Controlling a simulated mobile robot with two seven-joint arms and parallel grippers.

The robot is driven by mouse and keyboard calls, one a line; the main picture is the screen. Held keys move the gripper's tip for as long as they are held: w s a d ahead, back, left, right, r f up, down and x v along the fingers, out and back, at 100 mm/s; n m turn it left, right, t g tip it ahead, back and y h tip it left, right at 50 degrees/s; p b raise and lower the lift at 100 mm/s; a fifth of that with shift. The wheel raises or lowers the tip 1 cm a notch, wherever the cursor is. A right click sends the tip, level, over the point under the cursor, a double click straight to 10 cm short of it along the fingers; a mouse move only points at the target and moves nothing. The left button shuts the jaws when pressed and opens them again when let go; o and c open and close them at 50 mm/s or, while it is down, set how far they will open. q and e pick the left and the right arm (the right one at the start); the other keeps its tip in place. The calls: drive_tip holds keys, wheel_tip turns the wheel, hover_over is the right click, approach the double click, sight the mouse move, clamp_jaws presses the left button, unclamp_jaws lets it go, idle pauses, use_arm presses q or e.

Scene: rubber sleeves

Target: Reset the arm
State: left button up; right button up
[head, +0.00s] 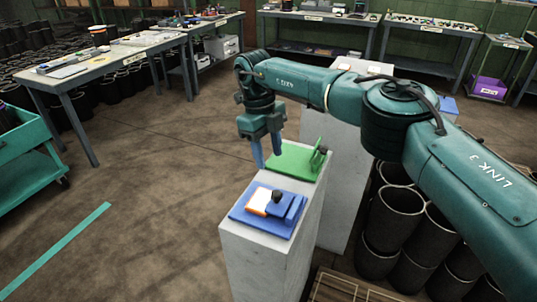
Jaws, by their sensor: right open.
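My right arm comes in from the right in the head view. Its right gripper (266,160) points down above the grey pedestal (262,250), near the left edge of the green fixture (297,158). The gripper's blue fingers are apart and nothing shows between them. It stands behind the blue fixture (285,222), which carries an orange-and-white block (258,201) and a small dark knob-like piece (278,196). Whether the fingertips touch the pedestal or the fixture, I cannot tell. My left gripper is not in view.
A second pale pedestal (335,215) stands behind the first, partly hidden by my arm. Large black cylinders (395,215) stand at the right, below my arm. A teal cart (30,165) is at the left edge. Worktables (110,58) line the back. The floor at left centre is clear.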

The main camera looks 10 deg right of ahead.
drive_tip(key=shift+w+a+r, duration=0.1)
drive_tip(key=shift+a+r, duration=0.05)
drive_tip(key=shift+r, duration=0.7)
